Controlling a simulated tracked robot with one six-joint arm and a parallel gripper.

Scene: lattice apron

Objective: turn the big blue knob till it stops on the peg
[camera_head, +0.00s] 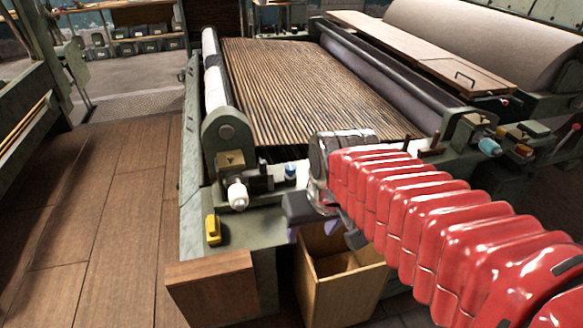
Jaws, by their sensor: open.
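A light blue knob (489,147) sits at the right end of the machine's near side, on a dark fitting, right of my red arm. A smaller dark blue knob or cap (290,170) stands on the left near fitting, beside a white knob (237,195). The light blue one looks the larger of the two blue parts. I cannot make out a peg for certain. My gripper (322,230) is open, its dark fingers apart, in front of the machine's near edge. It appears empty and touches neither blue part. My arm hides part of the near rail between them.
A slatted lattice apron (300,90) runs back between rollers. An open wooden box (342,290) stands below my gripper. A yellow object (213,229) lies on the left frame, near a wooden block (212,288). The plank floor (90,220) at left is clear.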

